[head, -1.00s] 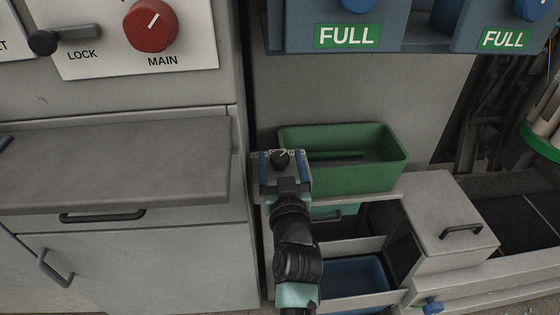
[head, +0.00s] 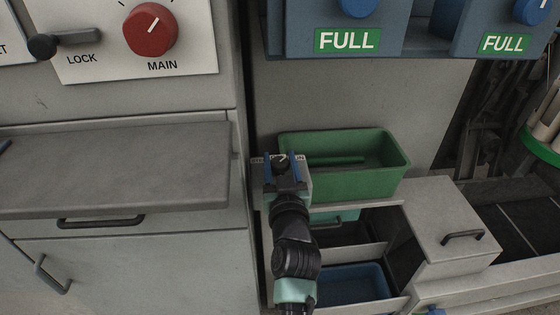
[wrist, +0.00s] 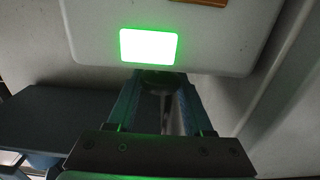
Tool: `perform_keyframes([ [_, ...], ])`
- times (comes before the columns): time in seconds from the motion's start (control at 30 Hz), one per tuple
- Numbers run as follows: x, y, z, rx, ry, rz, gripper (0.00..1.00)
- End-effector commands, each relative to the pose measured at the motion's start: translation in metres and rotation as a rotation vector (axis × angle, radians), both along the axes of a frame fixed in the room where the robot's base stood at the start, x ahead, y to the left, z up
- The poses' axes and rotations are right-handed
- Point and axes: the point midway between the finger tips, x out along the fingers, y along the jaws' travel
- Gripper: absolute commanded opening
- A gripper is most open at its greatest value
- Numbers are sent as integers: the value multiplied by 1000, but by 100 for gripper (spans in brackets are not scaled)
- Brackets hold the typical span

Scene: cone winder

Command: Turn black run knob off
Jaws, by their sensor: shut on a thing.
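The black run knob (head: 282,160) sits on a small pale panel (head: 257,166) beside the green bin. A short white mark shows on it. My gripper (head: 283,163) reaches up from below, with its two blue fingers on either side of the knob, shut on it. In the wrist view the fingers (wrist: 160,88) meet around the dark knob (wrist: 158,80), which is mostly hidden. A rectangular green lamp (wrist: 150,47) is brightly lit on the panel just above it.
A green bin (head: 380,186) stands right of my gripper, with open compartments and a blue bin (head: 352,282) below. A grey ledge (head: 110,170) is at left. Blue units with FULL labels (head: 347,40) and a red MAIN knob (head: 151,30) are above.

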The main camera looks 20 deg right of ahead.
Motion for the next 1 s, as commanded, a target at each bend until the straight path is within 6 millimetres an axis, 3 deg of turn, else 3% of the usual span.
perform_keyframes([
  [0.47, -1, -2, -7, -1, -3, 65, 0],
  [1.0, -1, -3, -6, -3, -3, 360, 0],
])
